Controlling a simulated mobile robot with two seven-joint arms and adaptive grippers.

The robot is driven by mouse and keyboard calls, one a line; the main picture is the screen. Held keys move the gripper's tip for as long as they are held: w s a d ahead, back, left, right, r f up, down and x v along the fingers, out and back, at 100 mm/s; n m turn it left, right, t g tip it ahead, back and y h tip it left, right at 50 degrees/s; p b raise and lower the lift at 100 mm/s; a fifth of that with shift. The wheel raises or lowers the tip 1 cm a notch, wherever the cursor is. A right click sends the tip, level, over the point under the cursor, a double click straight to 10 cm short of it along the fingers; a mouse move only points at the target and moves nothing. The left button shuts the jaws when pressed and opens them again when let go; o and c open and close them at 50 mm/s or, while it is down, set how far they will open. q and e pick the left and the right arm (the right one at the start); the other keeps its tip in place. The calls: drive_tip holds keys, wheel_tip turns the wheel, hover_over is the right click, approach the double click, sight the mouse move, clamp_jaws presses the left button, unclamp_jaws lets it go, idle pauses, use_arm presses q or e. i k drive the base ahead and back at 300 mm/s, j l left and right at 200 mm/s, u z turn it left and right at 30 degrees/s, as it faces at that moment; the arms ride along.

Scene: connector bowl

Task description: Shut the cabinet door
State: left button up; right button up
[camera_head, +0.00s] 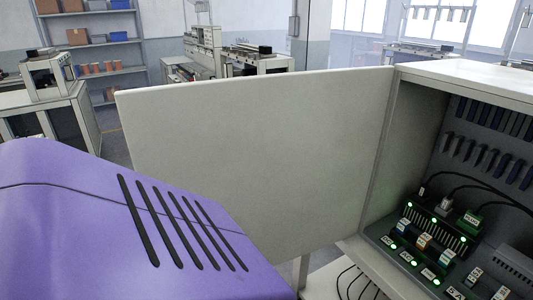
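The cabinet (378,190) stands at the right in the head view, with its front open. Its pale grey door (250,160) is hinged on the cabinet's left front edge and stands wide open, reaching out to the left. The door's lower left part is hidden behind a purple body with dark slots, which seems to be part of me. Neither of my grippers is in view, so I cannot see any contact with the door.
Inside the cabinet are a connector board with green lights (435,235), black cables and rows of blue and dark tools (490,160). Cables (358,284) lie below the door. A shelf with boxes (95,50) and workbenches stand in the background.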

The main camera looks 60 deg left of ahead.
sight(291, 158)
drive_tip(key=k+j+z, duration=0.1)
drive_tip(key=k+j, duration=0.15)
drive_tip(key=j, duration=0.25)
drive_tip(key=k+j, duration=0.25)
drive_tip(key=j, duration=0.2)
drive_tip(key=k+j+z, duration=0.15)
drive_tip(key=k+j, duration=0.15)
drive_tip(key=j, duration=0.2)
drive_tip(key=k+j, duration=0.25)
drive_tip(key=j, duration=0.2)
drive_tip(key=j+z, duration=0.1)
drive_tip(key=j, duration=0.45)
drive_tip(key=k+j+z, duration=0.1)
drive_tip(key=j, duration=0.4)
